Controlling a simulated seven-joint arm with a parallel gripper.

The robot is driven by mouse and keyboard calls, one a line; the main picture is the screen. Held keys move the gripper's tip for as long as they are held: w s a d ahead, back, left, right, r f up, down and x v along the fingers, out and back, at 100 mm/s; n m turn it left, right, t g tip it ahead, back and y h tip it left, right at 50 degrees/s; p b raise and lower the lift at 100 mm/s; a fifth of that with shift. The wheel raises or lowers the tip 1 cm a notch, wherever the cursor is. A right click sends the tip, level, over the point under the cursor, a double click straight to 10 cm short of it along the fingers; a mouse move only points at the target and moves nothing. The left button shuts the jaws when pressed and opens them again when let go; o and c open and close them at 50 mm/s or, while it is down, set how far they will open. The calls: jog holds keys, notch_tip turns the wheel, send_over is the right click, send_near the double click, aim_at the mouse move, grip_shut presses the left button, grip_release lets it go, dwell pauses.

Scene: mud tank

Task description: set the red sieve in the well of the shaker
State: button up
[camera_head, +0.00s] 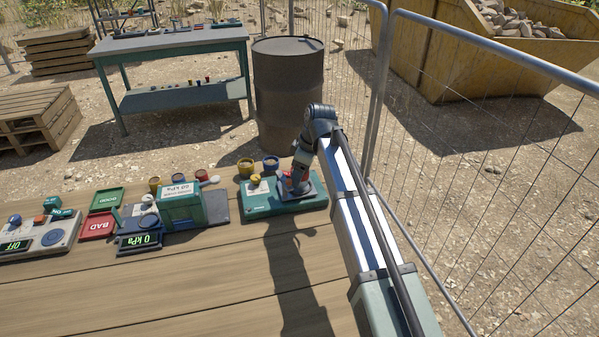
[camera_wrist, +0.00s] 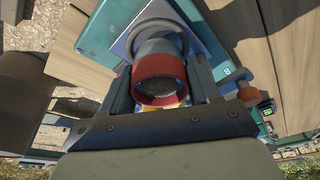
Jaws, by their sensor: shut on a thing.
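The red sieve (camera_wrist: 158,72) is between the two fingers of my gripper (camera_wrist: 160,95), which is shut on it; its mesh shows through the open end in the wrist view. A blue-grey round collar (camera_wrist: 158,40) shows right behind the sieve, over a grey plate on a teal base. I cannot tell whether the sieve is inside this collar or only lined up above it. In the head view my gripper (camera_head: 299,181) points down over the grey plate (camera_head: 317,187) of the teal unit (camera_head: 262,207), which appears to be the shaker. The arm hides much of the sieve there.
Yellow (camera_head: 246,167) and blue (camera_head: 271,164) cups stand behind the teal unit. To its left are a pressure tester (camera_head: 181,205), green and red trays (camera_head: 97,224), and a grey control box (camera_head: 42,236) reading OFF. The front of the wooden table (camera_head: 200,290) is clear.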

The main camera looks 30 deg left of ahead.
jog(key=shift+f, duration=0.7)
jog(key=o, duration=1.2)
jog(key=shift+o, duration=0.7)
jog(key=shift+r, duration=3.75)
